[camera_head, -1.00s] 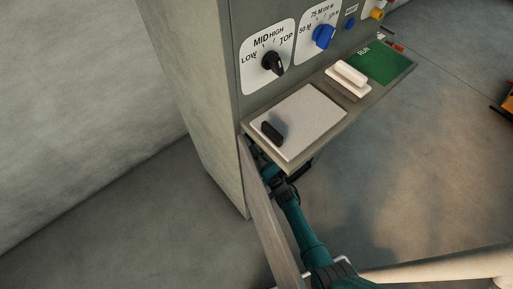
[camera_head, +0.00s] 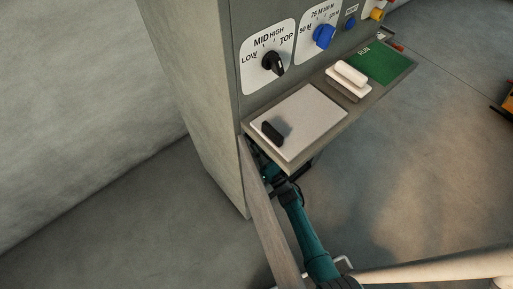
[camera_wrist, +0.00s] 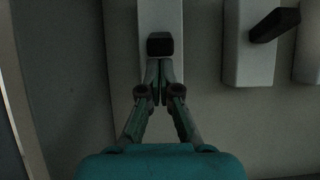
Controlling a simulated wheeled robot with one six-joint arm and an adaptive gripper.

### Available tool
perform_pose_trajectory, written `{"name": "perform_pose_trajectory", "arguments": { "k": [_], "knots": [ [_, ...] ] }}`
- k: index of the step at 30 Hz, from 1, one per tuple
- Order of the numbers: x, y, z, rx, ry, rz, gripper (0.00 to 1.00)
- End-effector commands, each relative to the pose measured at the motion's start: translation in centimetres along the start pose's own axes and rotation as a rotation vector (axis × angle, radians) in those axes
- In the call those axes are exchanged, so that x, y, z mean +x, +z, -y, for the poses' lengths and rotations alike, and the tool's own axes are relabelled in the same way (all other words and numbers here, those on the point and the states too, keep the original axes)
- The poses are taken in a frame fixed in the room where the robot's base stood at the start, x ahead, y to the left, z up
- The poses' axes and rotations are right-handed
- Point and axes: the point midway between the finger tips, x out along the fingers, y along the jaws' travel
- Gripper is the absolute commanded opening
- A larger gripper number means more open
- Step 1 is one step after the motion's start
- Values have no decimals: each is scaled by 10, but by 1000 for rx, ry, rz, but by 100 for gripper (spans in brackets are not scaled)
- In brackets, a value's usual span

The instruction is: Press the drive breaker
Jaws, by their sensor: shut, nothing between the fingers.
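In the wrist view, white breaker bodies with dark levers sit on a grey panel. One breaker (camera_wrist: 160,14) is straight ahead of my gripper, with a blocky dark lever (camera_wrist: 160,44). My gripper (camera_wrist: 159,64) is shut and empty, its fingertips at the lower edge of that lever; I cannot tell whether they touch. A second breaker (camera_wrist: 249,60) to the right has a dark lever (camera_wrist: 274,25) slanting up to the right. I can read no breaker labels, so I cannot tell which is the drive breaker. In the head view my gripper is hidden under the shelf.
A shelf (camera_head: 336,123) juts from the cabinet (camera_head: 186,90) above my arm, bearing a white plate with a dark handle and a green RUN field (camera_head: 381,63). A door-like panel (camera_head: 268,215) stands edge-on beside my arm. Open floor (camera_head: 400,165) lies right.

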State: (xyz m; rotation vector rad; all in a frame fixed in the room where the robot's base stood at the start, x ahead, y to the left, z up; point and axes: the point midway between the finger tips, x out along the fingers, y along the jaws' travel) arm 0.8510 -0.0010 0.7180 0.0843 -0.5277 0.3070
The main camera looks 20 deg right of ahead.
Motion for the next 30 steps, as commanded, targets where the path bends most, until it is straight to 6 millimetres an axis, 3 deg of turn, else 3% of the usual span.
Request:
{"name": "perform_pose_trajectory", "arguments": {
  "k": [30],
  "knots": [
    [-2,7,0,-2,-1,-203,0]
  ]
}}
